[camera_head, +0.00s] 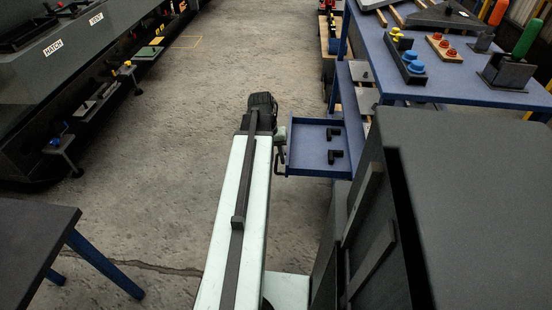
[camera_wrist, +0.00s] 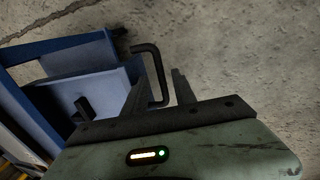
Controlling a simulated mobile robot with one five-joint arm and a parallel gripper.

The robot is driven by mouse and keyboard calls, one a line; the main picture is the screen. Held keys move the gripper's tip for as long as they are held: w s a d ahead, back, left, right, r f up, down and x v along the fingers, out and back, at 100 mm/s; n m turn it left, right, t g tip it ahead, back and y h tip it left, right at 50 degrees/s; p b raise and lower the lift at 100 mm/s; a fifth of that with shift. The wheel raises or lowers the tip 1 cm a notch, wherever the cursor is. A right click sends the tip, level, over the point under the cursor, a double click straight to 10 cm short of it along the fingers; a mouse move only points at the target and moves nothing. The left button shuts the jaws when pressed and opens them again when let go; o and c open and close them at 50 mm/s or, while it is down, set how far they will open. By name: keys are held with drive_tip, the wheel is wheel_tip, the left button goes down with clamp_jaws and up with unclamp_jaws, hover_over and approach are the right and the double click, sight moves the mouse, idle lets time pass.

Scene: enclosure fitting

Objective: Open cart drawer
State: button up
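The blue cart drawer (camera_head: 305,167) juts out from the left side of the blue cart (camera_head: 440,75), with its inside showing. Two black fittings (camera_head: 334,156) lie in it. In the wrist view the drawer (camera_wrist: 85,88) is at left, and its dark loop handle (camera_wrist: 157,62) sticks out to the right. My gripper (camera_wrist: 159,75) has its fingers apart, one on each side of the handle's outer bar, with gaps visible. In the head view my gripper (camera_head: 280,138) is small and partly hidden by my arm, beside the drawer's left edge.
The cart top holds a blue-capped block (camera_head: 411,65), a red-knobbed board (camera_head: 444,46) and tools with green and orange handles. The concrete floor between is clear.

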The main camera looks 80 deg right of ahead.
wheel_tip(320, 180, up, 8)
drive_tip(key=w+p, duration=0.1)
drive_tip(key=p, duration=0.6)
drive_tip(key=shift+w+f, duration=0.15)
drive_tip(key=shift+f, duration=0.1)
